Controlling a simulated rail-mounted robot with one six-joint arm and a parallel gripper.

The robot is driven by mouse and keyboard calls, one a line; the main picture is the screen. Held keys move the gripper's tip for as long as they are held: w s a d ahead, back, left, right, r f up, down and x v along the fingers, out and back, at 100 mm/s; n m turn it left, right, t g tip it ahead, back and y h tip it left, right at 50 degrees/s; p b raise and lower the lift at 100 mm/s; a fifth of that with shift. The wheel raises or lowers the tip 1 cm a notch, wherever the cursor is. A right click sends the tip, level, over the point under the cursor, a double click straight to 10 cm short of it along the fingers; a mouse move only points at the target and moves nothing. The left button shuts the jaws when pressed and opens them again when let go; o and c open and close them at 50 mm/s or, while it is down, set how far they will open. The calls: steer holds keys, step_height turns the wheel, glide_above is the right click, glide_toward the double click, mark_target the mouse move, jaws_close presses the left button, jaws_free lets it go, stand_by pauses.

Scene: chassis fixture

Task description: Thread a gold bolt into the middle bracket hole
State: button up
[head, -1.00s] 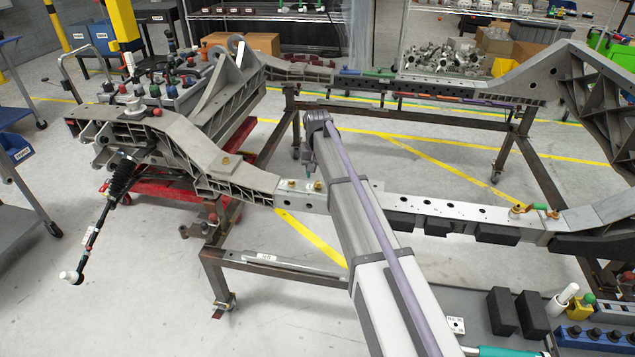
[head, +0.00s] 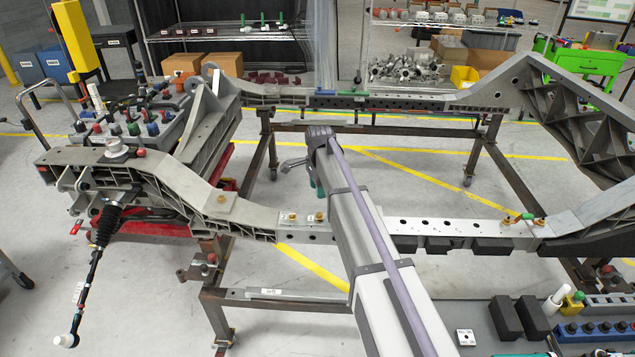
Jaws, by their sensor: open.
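Two small gold bolts stand on the near rail left of my arm, a left one (head: 292,217) and a right one (head: 319,217). More gold-coloured pieces (head: 508,220) sit with a green part near the rail's right end. The near rail (head: 460,233) has a row of dark holes in its top; I cannot tell which is the middle bracket hole. My arm covers part of the rail.
A tray (head: 480,318) at the lower right holds black blocks (head: 506,318), a white cylinder and coloured parts. The far rail (head: 390,102) runs across the back. Open floor lies between the rails. A grey side beam (head: 570,110) rises at right.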

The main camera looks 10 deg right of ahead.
steer(key=m, duration=0.4)
steer(key=m+b, duration=0.1)
steer(key=b, duration=0.5)
glide_above(320, 213)
step_height(320, 213, down, 6)
steer(key=shift+f, duration=0.1)
steer(key=shift+f+b, duration=2.6)
steer(key=shift+b, duration=0.1)
steer(key=shift+r, duration=0.15)
steer(key=shift+r+p, duration=0.2)
steer(key=shift+p, duration=0.15)
steer(key=shift+c, duration=0.4)
